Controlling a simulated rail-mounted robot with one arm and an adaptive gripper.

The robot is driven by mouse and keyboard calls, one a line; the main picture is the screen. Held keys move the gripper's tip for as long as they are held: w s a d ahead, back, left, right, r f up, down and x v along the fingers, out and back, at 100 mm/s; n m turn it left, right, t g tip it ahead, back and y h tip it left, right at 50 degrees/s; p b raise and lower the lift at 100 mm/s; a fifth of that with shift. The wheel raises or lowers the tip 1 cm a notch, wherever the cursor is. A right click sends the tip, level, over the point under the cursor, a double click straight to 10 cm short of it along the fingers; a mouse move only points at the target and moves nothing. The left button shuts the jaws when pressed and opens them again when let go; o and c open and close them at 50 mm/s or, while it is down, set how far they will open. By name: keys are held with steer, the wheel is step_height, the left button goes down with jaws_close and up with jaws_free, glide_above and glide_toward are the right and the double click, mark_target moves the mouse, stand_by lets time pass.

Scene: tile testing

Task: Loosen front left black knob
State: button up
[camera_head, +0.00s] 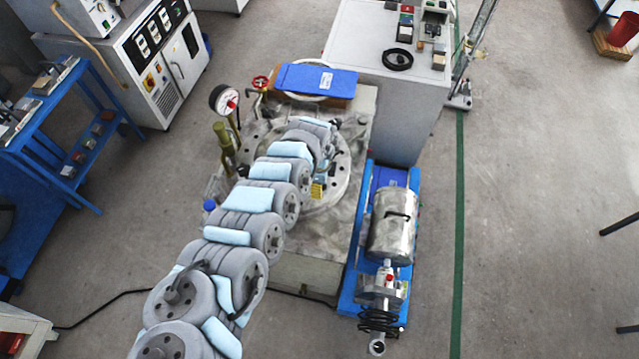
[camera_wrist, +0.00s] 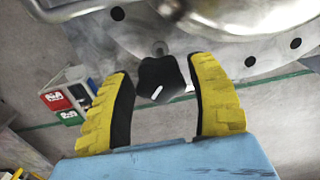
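A black knob (camera_wrist: 160,78) with a lobed outline and a small white mark shows in the wrist view, below the rim of a round metal flange (camera_wrist: 240,60). My gripper (camera_wrist: 158,66) has its yellow, black-padded fingers apart, one on each side of the knob. A narrow gap shows at the left finger; I cannot tell whether the right finger touches the knob. In the head view my arm covers most of the round flange (camera_head: 338,185), and a yellow bit of my gripper (camera_head: 317,190) shows beside it. The knob between my fingers cannot be made out there.
A pressure gauge (camera_head: 223,99) and a blue folder (camera_head: 317,79) are at the machine's back left and back. A blue-framed pump unit (camera_head: 392,225) stands close on the right. A grey cabinet (camera_head: 395,90) is behind. Open floor lies further right.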

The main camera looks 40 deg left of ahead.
steer(key=c, duration=0.8)
steer(key=shift+r+n+p, duration=0.15)
steer(key=shift+n+p, duration=0.15)
steer(key=shift+p, duration=0.1)
steer(key=shift+r+n+p, duration=0.15)
steer(key=shift+n+p, duration=0.65)
steer(key=shift+p, duration=0.2)
steer(key=n+p, duration=0.2)
steer(key=shift+d+n, duration=0.1)
steer(key=shift+n, duration=0.2)
steer(key=n+p, duration=0.1)
steer(key=n, duration=0.2)
steer(key=shift+n+p, duration=0.3)
steer(key=shift+p, duration=0.05)
steer(key=n, duration=0.3)
steer(key=n+p, duration=0.1)
steer(key=shift+f+n, duration=0.25)
steer(key=shift+n, duration=0.05)
steer(key=n, duration=0.4)
steer(key=shift+n, duration=0.4)
